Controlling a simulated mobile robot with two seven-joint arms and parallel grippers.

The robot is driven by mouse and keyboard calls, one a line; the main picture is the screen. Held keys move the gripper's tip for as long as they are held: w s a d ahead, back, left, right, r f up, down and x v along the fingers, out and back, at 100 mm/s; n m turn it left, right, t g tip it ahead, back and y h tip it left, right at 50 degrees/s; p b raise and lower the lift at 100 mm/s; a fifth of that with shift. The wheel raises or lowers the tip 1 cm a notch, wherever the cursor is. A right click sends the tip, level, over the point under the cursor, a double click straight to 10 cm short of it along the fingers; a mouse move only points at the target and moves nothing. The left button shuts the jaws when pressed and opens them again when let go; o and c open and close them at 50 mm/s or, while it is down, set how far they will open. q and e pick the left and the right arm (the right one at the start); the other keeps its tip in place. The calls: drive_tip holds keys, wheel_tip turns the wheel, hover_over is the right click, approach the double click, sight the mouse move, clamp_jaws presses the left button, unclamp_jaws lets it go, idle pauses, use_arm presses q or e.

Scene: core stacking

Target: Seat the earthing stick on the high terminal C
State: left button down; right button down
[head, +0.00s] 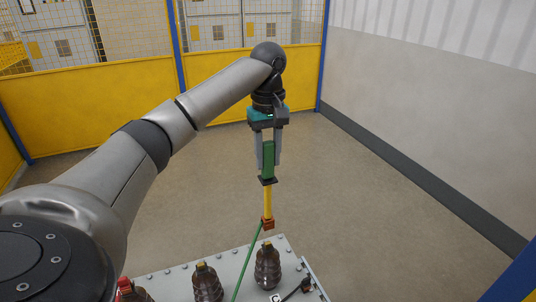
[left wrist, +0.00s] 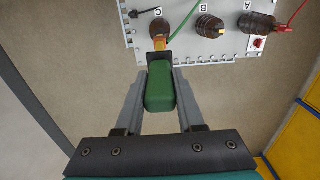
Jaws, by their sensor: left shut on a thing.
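My left gripper (head: 269,168) points down and is shut on the green handle of the earthing stick (head: 267,202). The stick hangs upright, with a yellow shaft and an orange-brown clamp at its lower end. Terminal C (head: 267,268) is a brown ribbed insulator with a yellowish top. In the head view the clamp shows just above that top, with a small gap. In the left wrist view the stick's green handle (left wrist: 160,88) lies between the fingers, and its clamp overlaps terminal C (left wrist: 163,27), so contact cannot be told there. My right gripper is not in view.
Terminal B (head: 207,283) stands left of C on the grey bolted plate (head: 175,279). Terminal A (left wrist: 258,22) carries a red clamp and cable. A green cable (head: 248,262) runs down from the stick's clamp. A small black fitting (head: 305,286) lies right of C. Yellow fencing (head: 240,68) stands behind.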

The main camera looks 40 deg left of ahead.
sight(268, 141)
use_arm(q)
drive_tip(key=shift+f+b, duration=0.55)
drive_tip(key=shift+f, duration=2.35)
drive_tip(key=shift+r+p, duration=0.1)
drive_tip(key=shift+p, duration=0.45)
drive_tip(key=shift+f, duration=1.7)
drive_tip(key=shift+c, duration=2.2)
unclamp_jaws()
wheel_tip(268, 141, up, 15)
drive_tip(key=shift+r, duration=0.1)
